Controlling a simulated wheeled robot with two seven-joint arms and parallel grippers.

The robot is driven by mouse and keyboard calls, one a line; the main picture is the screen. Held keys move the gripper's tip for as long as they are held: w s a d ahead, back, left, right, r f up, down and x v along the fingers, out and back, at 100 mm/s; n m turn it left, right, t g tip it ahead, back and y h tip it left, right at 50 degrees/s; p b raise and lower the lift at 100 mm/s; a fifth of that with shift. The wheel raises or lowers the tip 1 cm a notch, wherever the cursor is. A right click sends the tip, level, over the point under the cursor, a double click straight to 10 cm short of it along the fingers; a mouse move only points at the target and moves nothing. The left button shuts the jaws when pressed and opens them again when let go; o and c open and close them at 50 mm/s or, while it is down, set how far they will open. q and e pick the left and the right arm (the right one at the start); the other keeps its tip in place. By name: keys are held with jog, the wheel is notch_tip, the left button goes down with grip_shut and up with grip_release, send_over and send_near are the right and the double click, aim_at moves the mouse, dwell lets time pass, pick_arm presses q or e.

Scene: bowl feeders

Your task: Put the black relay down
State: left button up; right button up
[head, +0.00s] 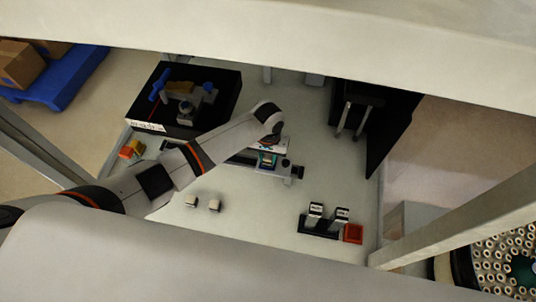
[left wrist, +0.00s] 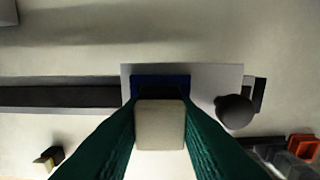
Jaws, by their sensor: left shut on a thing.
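My left gripper (head: 267,162) is over the middle of the table, low above a pale plate with a dark rail. In the left wrist view its two green fingers (left wrist: 160,125) are shut on a small block, the relay (left wrist: 160,122). The face turned to the camera is pale beige; I see no black on it. A blue part (left wrist: 148,83) lies just beyond the block on the pale plate (left wrist: 210,80). I cannot tell whether the block touches it. My right gripper is not in view.
Two small pale blocks (head: 214,204) stand at the front left. A black base with two silver-topped pieces (head: 319,230) and an orange-red bin (head: 353,233) stand front right. A black fixture (head: 178,128) is back left, another black unit (head: 385,125) back right. The front middle is clear.

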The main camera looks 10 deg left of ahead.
aim_at(268, 156)
pick_arm(q)
jog(key=o, duration=1)
jog(key=shift+f, duration=0.1)
jog(key=shift+r, duration=0.3)
notch_tip(268, 156, up, 12)
jog(key=shift+f+b, duration=0.1)
jog(key=shift+b, duration=0.35)
jog(key=shift+s+f, duration=0.1)
